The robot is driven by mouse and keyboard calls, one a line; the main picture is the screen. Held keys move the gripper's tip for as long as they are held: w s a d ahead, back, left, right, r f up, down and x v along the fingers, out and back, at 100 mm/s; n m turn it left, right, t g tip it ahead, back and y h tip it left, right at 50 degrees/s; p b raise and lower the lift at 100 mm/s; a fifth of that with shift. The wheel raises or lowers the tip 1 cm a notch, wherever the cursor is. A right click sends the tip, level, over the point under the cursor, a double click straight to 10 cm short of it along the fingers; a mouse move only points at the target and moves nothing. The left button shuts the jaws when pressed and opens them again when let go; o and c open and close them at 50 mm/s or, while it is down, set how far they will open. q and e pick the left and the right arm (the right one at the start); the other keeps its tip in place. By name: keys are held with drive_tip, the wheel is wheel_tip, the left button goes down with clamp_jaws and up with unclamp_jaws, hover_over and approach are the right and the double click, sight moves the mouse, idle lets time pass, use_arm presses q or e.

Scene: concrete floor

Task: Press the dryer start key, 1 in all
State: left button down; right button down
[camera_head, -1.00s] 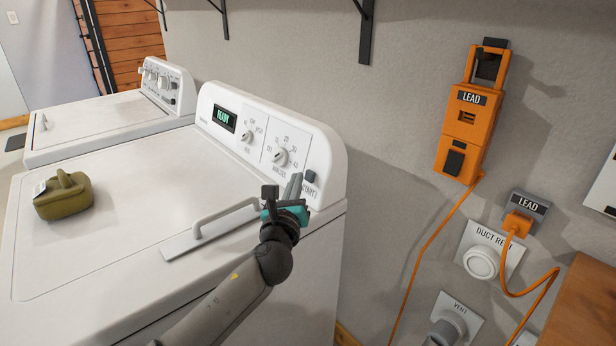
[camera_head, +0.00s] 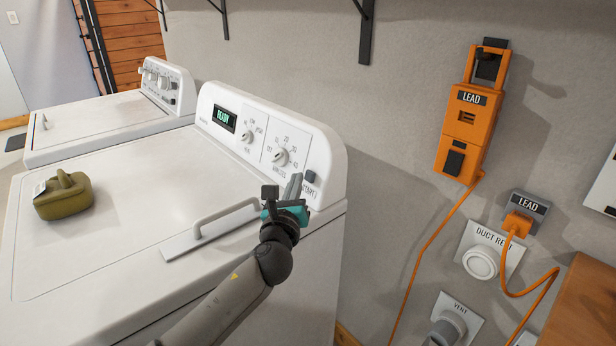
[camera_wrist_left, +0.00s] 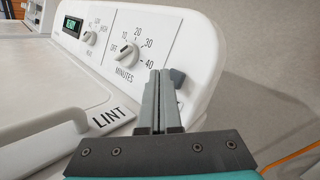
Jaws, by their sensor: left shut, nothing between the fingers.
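The white dryer (camera_head: 110,235) has a raised control panel with a green "READY" display (camera_head: 223,118), a smaller dial and a minutes dial (camera_head: 281,157). The dark grey start key (camera_head: 310,176) is at the panel's right end, above a START label; in the left wrist view the key (camera_wrist_left: 178,77) shows partly behind the fingertips. My left gripper (camera_head: 296,182) is shut and empty, its fingers pointing up at the panel just left of the key; it also shows in the left wrist view (camera_wrist_left: 160,75). I cannot tell whether the fingertips touch the key. My right gripper is not in view.
A lint handle (camera_head: 225,215) lies on the dryer top beside my left wrist. An olive container (camera_head: 64,197) sits on the lid. A second white machine (camera_head: 100,125) stands behind. The orange lead box (camera_head: 467,115) and its cable are on the wall to the right.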

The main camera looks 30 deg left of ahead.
use_arm(q)
drive_tip(key=shift+w, duration=0.15)
idle(0.3)
drive_tip(key=shift+w+d+f, duration=0.15)
drive_tip(key=shift+w, duration=0.1)
drive_tip(key=shift+w+d+f, duration=0.15)
drive_tip(key=shift+w+d, duration=0.05)
drive_tip(key=shift+w, duration=0.25)
idle(0.8)
drive_tip(key=shift+s, duration=0.1)
drive_tip(key=shift+s+a+r+p, duration=0.25)
drive_tip(key=shift+s+p, duration=0.15)
drive_tip(key=shift+s, duration=0.15)
drive_tip(key=shift+s+a, duration=0.1)
drive_tip(key=shift+s, duration=0.05)
drive_tip(key=s+p, duration=0.1)
drive_tip(key=s+a+r+p, duration=0.1)
drive_tip(key=shift+s+a+r, duration=0.1)
drive_tip(key=shift+s, duration=0.3)
drive_tip(key=shift+s+a+r+p, duration=0.1)
drive_tip(key=shift+s+a+p, duration=0.15)
drive_tip(key=shift+s, duration=0.15)
drive_tip(key=shift+s+a+r+p, duration=0.1)
drive_tip(key=shift+s+p, duration=0.1)
drive_tip(key=shift+s, duration=0.2)
